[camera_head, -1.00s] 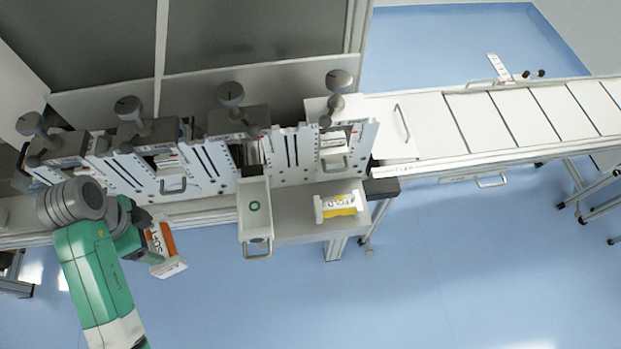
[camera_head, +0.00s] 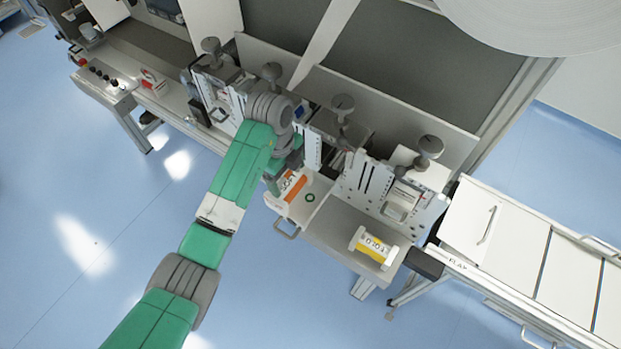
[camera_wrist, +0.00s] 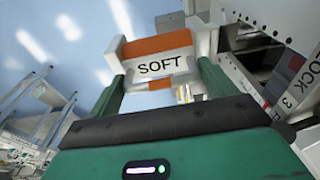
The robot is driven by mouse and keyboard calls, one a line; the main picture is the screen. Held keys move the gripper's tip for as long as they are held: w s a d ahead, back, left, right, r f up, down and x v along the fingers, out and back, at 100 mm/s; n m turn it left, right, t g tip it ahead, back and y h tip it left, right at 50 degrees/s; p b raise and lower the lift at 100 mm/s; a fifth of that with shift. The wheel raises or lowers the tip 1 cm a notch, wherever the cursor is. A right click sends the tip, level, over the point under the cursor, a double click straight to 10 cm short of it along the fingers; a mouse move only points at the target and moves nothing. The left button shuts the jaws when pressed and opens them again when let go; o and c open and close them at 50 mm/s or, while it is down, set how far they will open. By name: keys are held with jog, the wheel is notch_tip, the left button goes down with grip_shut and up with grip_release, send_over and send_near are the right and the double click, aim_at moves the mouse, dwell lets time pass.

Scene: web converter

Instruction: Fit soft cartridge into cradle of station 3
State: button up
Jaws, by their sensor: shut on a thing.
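The soft cartridge, white with an orange band, shows in the head view (camera_head: 292,188) and in the wrist view (camera_wrist: 163,66), where its label reads SOFT. My gripper (camera_wrist: 160,84) is shut on it, one green finger on each side; its tip is partly hidden by my arm in the head view (camera_head: 276,176). The pulled-out white cradle tray (camera_head: 288,210), with a green ring mark and a front handle, lies under and beside the cartridge. I cannot tell whether the cartridge touches it. A panel lettered LOCK 3 (camera_wrist: 291,80) stands at the right in the wrist view.
A yellow-banded cartridge (camera_head: 372,246) lies on the grey shelf (camera_head: 335,227) right of the tray. Slotted station plates with dark knobs (camera_head: 343,103) line the machine behind. Blue floor in front is clear.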

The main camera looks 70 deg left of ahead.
jog(key=w+d+f+p, duration=0.1)
jog(key=w+f, duration=0.3)
jog(key=w, duration=0.1)
jog(key=shift+w+d, duration=0.15)
jog(key=shift+f, duration=0.1)
jog(key=o, duration=1.6)
jog(key=shift+f, duration=0.1)
notch_tip(320, 180, up, 12)
jog(key=a, duration=0.1)
jog(key=shift+s+b, duration=0.4)
jog(key=shift+b, duration=0.05)
